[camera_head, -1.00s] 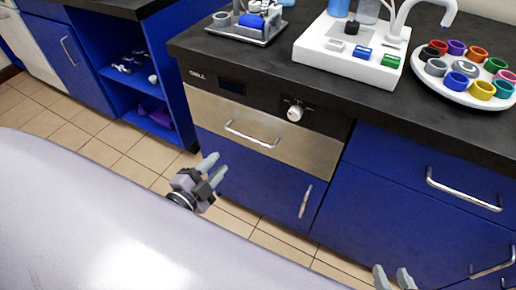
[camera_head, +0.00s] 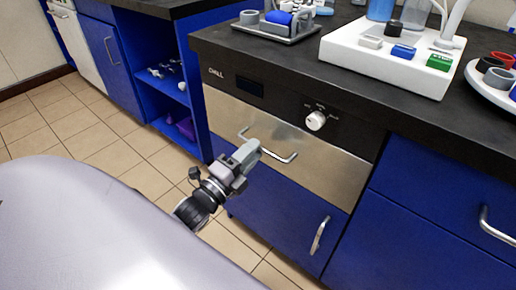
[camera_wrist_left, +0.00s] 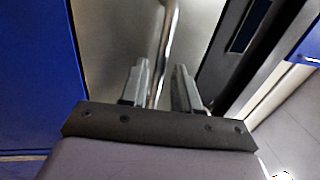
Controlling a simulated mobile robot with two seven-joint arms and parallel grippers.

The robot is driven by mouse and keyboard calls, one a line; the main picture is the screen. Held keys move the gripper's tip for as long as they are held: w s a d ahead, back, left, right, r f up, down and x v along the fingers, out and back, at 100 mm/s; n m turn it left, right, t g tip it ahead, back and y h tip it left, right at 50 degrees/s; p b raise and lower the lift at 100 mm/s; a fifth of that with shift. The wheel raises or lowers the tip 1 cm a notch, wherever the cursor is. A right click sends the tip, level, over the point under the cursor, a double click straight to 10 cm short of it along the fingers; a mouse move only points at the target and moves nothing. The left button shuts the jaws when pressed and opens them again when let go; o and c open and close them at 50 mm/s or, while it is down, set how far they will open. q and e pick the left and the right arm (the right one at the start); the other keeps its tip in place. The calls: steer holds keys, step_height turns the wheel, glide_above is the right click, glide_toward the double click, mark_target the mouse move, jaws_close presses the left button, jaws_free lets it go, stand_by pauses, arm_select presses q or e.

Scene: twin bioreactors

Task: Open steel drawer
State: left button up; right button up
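The steel drawer (camera_head: 325,168) is shut, a brushed metal front below the black control panel. Its bar handle (camera_head: 284,158) runs across the front, and its left part is partly hidden by my left gripper (camera_head: 250,150). In the left wrist view the handle (camera_wrist_left: 164,40) runs between the two fingertips of my left gripper (camera_wrist_left: 160,75), with a gap visible beside it. The fingers are open, in front of the steel face (camera_wrist_left: 110,40). I cannot tell how deep the bar sits between them. My right gripper is not in view.
The control panel (camera_head: 290,105) has a white knob (camera_head: 316,121) above the drawer. A blue cabinet door (camera_head: 290,205) with an upright handle (camera_head: 319,235) is below. The black counter (camera_head: 290,60) carries a tray (camera_head: 276,28) and a white block (camera_head: 392,55). Tiled floor (camera_head: 110,150) is free at left.

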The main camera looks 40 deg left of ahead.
arm_select(q)
steer(key=shift+x, duration=1.35)
jaws_close()
